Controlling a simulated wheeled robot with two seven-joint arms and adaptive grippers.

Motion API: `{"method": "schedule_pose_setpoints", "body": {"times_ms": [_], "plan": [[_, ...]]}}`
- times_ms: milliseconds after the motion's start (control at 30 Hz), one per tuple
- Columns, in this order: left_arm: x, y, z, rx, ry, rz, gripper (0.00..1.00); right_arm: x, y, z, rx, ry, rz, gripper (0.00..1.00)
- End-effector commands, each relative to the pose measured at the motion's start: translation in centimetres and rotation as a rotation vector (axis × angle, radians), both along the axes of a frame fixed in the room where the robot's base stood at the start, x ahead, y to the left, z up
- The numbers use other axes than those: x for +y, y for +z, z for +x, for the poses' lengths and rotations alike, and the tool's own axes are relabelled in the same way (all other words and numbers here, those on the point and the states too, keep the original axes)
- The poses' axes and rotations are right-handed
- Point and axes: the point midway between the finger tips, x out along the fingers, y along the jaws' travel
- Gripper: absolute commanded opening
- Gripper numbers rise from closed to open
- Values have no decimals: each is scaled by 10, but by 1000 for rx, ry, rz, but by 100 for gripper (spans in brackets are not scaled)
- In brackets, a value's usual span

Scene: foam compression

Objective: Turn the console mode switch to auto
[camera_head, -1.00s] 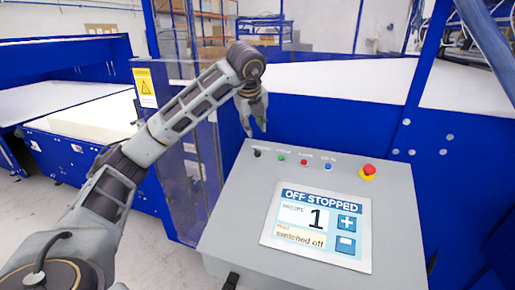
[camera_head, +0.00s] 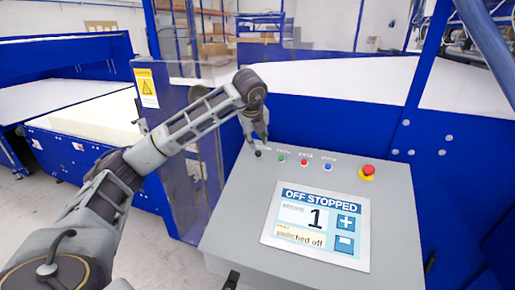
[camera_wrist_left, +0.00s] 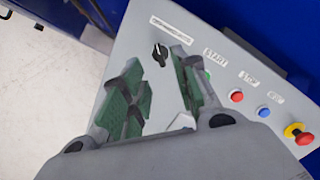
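The console (camera_head: 225,235) is a grey sloped box with a row of controls along its top edge. The mode switch (camera_head: 258,153) is a small black knob at the left end of that row. In the left wrist view the mode switch (camera_wrist_left: 160,54) has a white pointer mark; its label is too small to read. My left gripper (camera_head: 257,140) points down just above the switch. Its green-padded fingers are apart, with the knob showing beyond the gap between them, not visibly gripped. The screen (camera_head: 317,228) reads "OFF STOPPED". My right gripper is not in view.
Right of the switch are a green start button (camera_head: 281,157), a red stop button (camera_head: 304,162), a blue button (camera_head: 327,167) and a red emergency stop (camera_head: 368,171) on a yellow base. A clear guard panel (camera_head: 185,185) stands left of the console. Blue machine walls stand behind.

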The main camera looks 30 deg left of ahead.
Motion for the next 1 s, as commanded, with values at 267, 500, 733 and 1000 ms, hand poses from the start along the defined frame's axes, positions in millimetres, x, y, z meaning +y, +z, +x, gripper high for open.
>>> {"method": "schedule_pose_setpoints", "body": {"times_ms": [267, 500, 733, 1000], "plan": [[7, -32, 15, 3, 1, 0, 30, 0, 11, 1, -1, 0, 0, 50], [12, -54, 25, 1, 0, 0, 30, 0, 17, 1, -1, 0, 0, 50], [13, -63, 29, 0, -1, 0, 30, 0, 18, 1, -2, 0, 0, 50], [13, -64, 29, 0, -1, 0, 29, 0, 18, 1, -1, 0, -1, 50]]}}
